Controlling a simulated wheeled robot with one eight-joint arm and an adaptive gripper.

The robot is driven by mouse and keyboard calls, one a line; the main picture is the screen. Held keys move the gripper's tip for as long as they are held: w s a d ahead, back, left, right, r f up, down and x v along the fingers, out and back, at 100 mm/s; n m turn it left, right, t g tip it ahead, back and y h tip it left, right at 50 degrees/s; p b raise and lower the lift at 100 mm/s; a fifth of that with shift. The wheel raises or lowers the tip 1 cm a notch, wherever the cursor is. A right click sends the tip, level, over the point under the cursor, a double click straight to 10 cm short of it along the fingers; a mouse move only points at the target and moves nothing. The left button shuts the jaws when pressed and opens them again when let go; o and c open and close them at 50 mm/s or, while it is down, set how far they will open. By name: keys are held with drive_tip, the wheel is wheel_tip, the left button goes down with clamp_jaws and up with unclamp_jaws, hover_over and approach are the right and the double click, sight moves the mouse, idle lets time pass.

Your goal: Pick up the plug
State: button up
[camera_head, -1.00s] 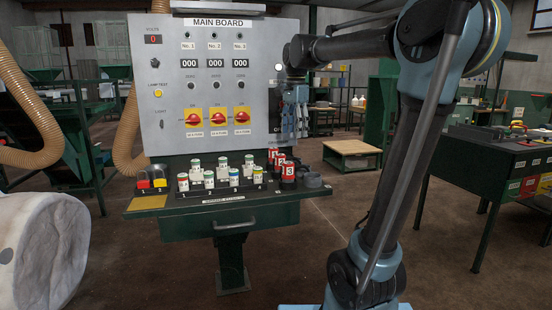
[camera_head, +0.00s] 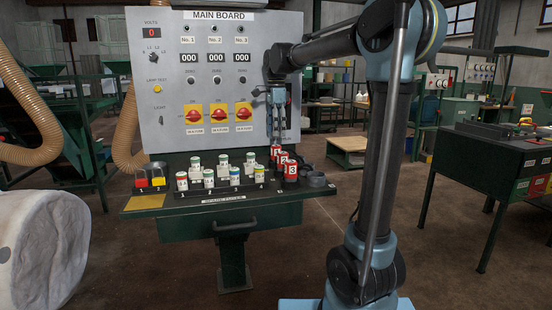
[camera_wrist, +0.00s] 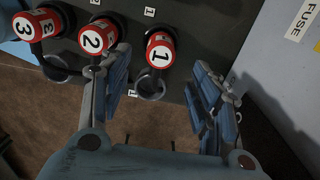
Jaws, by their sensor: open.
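Three red plugs with white number labels stand on the right of the bench. Plug 1 (camera_head: 276,151) is at the back, plug 2 (camera_head: 283,160) in the middle and plug 3 (camera_head: 291,171) in front. My gripper (camera_head: 277,133) points down above plug 1. In the wrist view my gripper (camera_wrist: 160,80) is open and empty. Plug 1 (camera_wrist: 160,50) shows between its two spread fingers. Plug 2 (camera_wrist: 96,38) is close by the left finger, and plug 3 (camera_wrist: 37,24) is further left. I cannot tell whether a finger touches plug 2.
Dark round holders (camera_head: 316,180) sit right of the plugs. White fuses (camera_head: 209,178) with coloured caps stand left of them, and red and yellow padlocks (camera_head: 141,179) further left. The upright main board (camera_head: 165,100) rises close behind.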

sight(277, 146)
drive_tip(key=shift+w+f, duration=0.1)
drive_tip(key=shift+f, duration=4.65)
drive_tip(key=shift+c, duration=0.6)
drive_tip(key=c, duration=1.1)
